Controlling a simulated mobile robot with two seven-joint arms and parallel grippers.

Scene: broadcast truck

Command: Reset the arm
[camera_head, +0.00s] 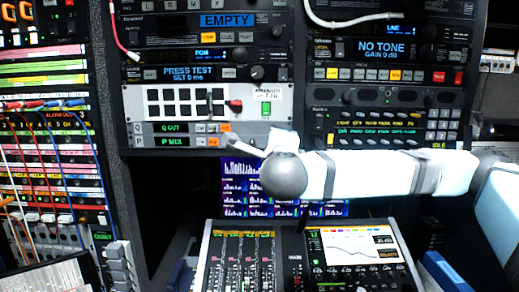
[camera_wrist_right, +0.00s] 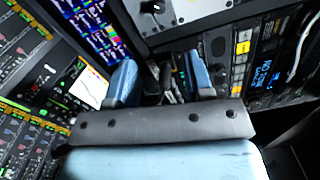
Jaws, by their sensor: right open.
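My right arm (camera_head: 370,175) comes in from the right in the head view and reaches across in front of the equipment racks. Its round dark wrist joint hides most of the right gripper (camera_head: 236,147), which lies just below the silver panel (camera_head: 262,96) with black square keys. In the right wrist view the right gripper (camera_wrist_right: 163,82) has its two blue-grey fingers apart. No held object shows between them, only dark rack parts behind. My left gripper is in neither view.
A mixing console (camera_head: 245,262) with faders and a bright screen (camera_head: 358,248) stands below the arm. A dark monitor (camera_head: 240,195) is behind the arm. Racks rise at the back, and a patch panel (camera_head: 45,165) with coloured cables stands at left.

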